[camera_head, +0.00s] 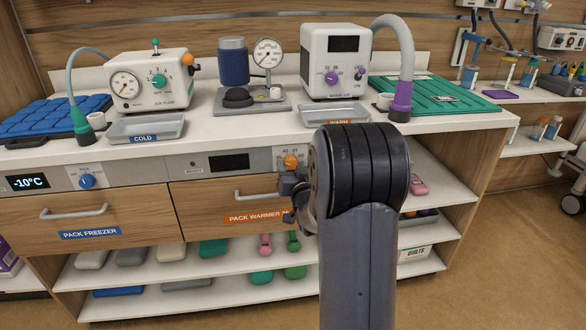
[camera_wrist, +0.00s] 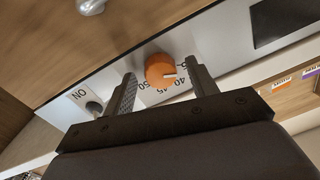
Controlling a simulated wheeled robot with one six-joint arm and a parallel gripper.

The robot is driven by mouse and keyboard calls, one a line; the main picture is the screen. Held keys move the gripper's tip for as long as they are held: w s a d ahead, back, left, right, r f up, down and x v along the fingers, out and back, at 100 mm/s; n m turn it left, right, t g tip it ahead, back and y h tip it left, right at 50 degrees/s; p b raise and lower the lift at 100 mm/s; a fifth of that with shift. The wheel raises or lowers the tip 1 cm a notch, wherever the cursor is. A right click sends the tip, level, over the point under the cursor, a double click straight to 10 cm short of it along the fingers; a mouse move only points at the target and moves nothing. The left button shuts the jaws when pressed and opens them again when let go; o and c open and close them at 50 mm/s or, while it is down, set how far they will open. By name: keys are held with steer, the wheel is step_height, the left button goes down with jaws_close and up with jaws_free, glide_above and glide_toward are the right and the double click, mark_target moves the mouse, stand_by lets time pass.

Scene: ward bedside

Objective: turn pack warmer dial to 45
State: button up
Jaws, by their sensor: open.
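The pack warmer dial is an orange knob (camera_head: 290,162) on the grey panel above the drawer labelled PACK WARMER. In the wrist view the orange dial (camera_wrist: 159,69) shows close up, with a white pointer mark on its lower right side. Printed numbers, 50 and 45 among them, curve below it; the mark points right of the 45, and its exact reading is unclear. My gripper (camera_wrist: 161,68) is open, one finger on each side of the dial, with gaps visible. In the head view my gripper (camera_head: 293,197) is partly hidden by my arm.
A dark display (camera_head: 229,162) sits left of the dial. The warmer drawer handle (camera_head: 252,195) sticks out below. A blue freezer knob (camera_head: 87,181) is farther left. The WARM tray (camera_head: 337,112) and the white purple-knobbed unit (camera_head: 334,50) stand on the counter above.

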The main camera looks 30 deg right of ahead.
steer(key=c, duration=1)
steer(key=shift+f, duration=0.1)
steer(key=m+b, duration=0.3)
steer(key=shift+f+m, duration=0.1)
steer(key=shift+m, duration=0.3)
steer(key=m+b, duration=0.2)
steer(key=m, duration=0.2)
steer(key=shift+m+b, duration=0.3)
steer(key=shift+b, duration=0.1)
steer(key=m+b, duration=0.2)
steer(key=m, duration=0.3)
steer(key=shift+a+m+h, duration=0.1)
steer(key=shift+m+h, duration=0.3)
steer(key=shift+m+b, duration=0.95)
steer(key=shift+m, duration=1.05)
